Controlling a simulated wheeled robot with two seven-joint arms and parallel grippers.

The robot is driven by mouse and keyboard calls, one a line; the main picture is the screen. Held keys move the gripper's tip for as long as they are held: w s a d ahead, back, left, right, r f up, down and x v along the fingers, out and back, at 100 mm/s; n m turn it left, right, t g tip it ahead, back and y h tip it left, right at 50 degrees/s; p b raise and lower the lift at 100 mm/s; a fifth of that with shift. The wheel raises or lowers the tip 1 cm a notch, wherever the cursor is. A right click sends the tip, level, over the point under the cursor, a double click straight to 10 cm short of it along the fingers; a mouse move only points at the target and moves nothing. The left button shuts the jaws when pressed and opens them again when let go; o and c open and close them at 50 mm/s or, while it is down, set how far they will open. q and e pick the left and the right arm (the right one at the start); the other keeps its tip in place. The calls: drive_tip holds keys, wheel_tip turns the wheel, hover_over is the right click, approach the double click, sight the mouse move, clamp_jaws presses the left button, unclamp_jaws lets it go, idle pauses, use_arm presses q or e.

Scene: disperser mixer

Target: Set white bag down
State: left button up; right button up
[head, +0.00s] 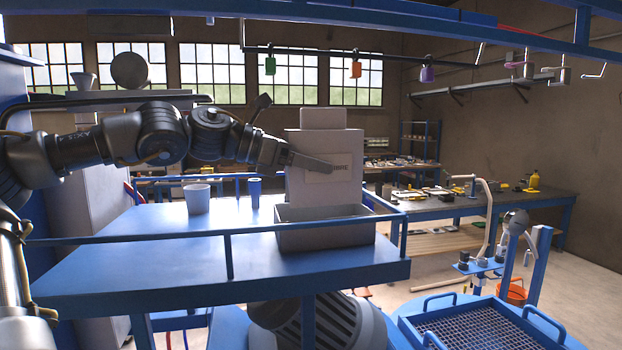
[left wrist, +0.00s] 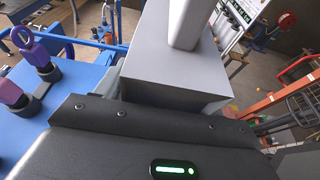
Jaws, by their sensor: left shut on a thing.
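The white bag (head: 310,198) is a pale, box-like sack with a narrower top block and a small label on its front. It stands upright, its lower end hidden behind the front wall of an open grey bin (head: 325,238) on the blue platform. I cannot tell whether it touches the bin floor. My left gripper (head: 312,163) reaches in from the left and is shut on the bag's upper body. In the left wrist view the bag (left wrist: 170,62) fills the middle, just beyond my dark gripper body. The right gripper shows in neither view.
A workbench (head: 470,205) with tools stands at right. A mesh-bottomed blue tray (head: 480,328) is lower right.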

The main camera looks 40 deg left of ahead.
sight(311, 187)
use_arm(q)
drive_tip(key=shift+w+a+f, duration=0.1)
drive_tip(key=shift+w, duration=0.05)
wheel_tip(311, 187, down, 3)
drive_tip(key=shift+a+f+p, duration=0.1)
drive_tip(key=shift+a+p, duration=0.05)
drive_tip(key=shift+p, duration=0.45)
drive_tip(key=shift+a+f, duration=0.1)
drive_tip(key=shift+f, duration=0.05)
drive_tip(key=shift+d+f+b, duration=0.2)
drive_tip(key=shift+b, duration=0.15)
drive_tip(key=shift+a+f+b, duration=0.1)
drive_tip(key=shift+f+b, duration=0.3)
drive_tip(key=shift+b, duration=0.1)
drive_tip(key=o, duration=1.4)
